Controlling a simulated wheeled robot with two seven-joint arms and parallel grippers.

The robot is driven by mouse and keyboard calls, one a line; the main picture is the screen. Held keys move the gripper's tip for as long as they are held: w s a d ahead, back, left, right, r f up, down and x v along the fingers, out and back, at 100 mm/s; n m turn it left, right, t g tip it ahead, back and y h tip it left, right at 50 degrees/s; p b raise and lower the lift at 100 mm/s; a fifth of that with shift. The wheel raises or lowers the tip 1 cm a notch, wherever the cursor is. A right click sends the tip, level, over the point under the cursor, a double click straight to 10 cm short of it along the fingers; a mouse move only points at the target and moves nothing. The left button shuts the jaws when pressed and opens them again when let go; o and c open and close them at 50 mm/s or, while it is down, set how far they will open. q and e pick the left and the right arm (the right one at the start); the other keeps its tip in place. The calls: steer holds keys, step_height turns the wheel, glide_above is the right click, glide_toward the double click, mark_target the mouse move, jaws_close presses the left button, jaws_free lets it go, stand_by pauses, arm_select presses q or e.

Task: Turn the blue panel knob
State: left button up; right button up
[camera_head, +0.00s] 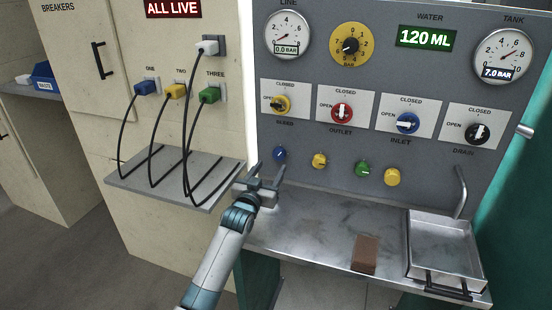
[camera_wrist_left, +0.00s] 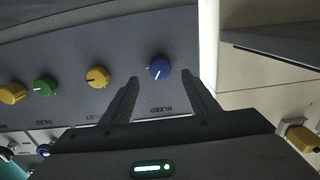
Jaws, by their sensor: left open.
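The small blue panel knob (camera_head: 279,153) sits at the left end of a row of knobs on the grey panel, with a white pointer line on its face. It also shows in the left wrist view (camera_wrist_left: 159,67), between and beyond the fingertips. My left gripper (camera_head: 268,171) is open and empty, just below and in front of the blue knob, apart from it. In the left wrist view its two dark fingers (camera_wrist_left: 166,84) point toward the panel on either side of the knob. My right gripper is not in view.
Yellow (camera_head: 319,160), green (camera_head: 362,168) and second yellow (camera_head: 392,177) knobs continue the row. Above are valves, including a blue inlet valve (camera_head: 407,122). A cable shelf (camera_head: 175,178) is left of my gripper. Below are a brown block (camera_head: 364,254) and metal tray (camera_head: 440,247).

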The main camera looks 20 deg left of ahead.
mark_target(278, 157)
arm_select(q)
steer(key=w, duration=0.4)
steer(key=shift+w+p, duration=0.3)
steer(key=shift+w, duration=0.05)
steer(key=shift+w+d, duration=0.1)
steer(key=shift+w, duration=0.8)
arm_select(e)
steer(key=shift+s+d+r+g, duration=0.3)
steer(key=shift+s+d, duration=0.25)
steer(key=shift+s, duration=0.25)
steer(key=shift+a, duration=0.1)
arm_select(q)
steer(key=c, duration=1.1)
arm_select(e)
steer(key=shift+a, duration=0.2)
